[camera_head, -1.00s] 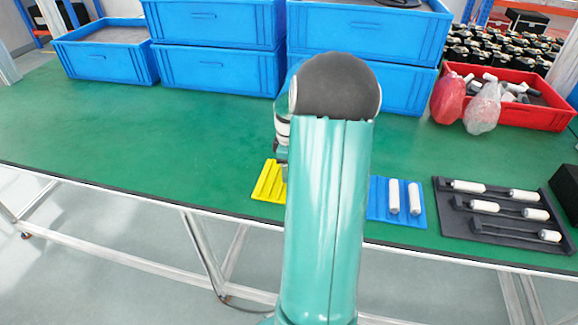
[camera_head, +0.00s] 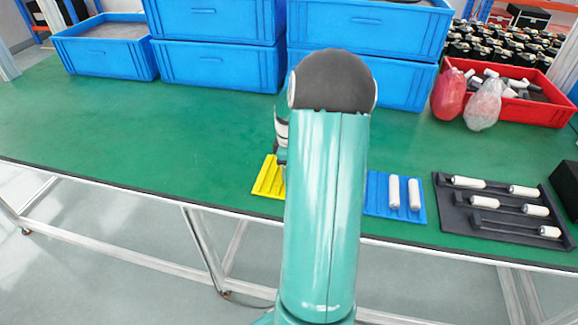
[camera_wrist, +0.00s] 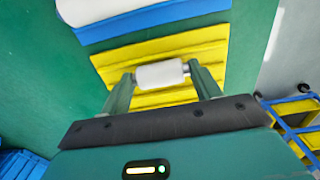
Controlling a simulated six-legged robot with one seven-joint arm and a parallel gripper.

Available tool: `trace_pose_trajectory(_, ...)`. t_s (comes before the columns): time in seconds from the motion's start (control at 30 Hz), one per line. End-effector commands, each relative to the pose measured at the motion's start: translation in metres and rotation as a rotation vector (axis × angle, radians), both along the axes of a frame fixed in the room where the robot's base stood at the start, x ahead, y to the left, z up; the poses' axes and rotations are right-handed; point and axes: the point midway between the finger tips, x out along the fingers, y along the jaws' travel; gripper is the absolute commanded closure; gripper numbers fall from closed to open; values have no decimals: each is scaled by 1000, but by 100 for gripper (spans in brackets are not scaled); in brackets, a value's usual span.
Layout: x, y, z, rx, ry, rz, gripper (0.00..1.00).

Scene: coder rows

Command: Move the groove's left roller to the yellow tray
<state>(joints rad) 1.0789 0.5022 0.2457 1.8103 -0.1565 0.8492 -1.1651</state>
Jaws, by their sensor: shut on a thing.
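A white roller (camera_wrist: 160,74) is held crosswise between the two fingers of my gripper (camera_wrist: 162,78) in the wrist view. The yellow tray (camera_wrist: 205,51) lies behind the roller in that view; whether the roller touches it I cannot tell. In the head view the yellow tray (camera_head: 268,178) lies on the green table, partly hidden by my arm, which also hides the fingers. The dark grooved rack (camera_head: 497,232) at the right carries several white rollers (camera_head: 468,182).
A blue tray (camera_head: 418,208) with two visible white rollers (camera_head: 414,193) lies right of my arm; its edge also shows beside the yellow tray in the wrist view (camera_wrist: 150,18). Blue crates (camera_head: 220,68) line the back. A red bin (camera_head: 520,106) stands back right. The left table is clear.

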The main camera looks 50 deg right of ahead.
Motion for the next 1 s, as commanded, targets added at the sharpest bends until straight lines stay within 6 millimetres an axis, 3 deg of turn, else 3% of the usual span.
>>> trace_pose_trajectory(0.27, 0, 0, -3, 0, 0, 0, 65)
trace_pose_trajectory(0.3, 0, 0, -3, 0, 0, 0, 35)
trace_pose_trajectory(0.43, 0, 0, -3, 0, 0, 0, 12)
trace_pose_trajectory(0.77, 0, 0, -1, -1, 0, 0, 12)
trace_pose_trajectory(1.0, 1, -1, 33, -5, -3, -1, 12)
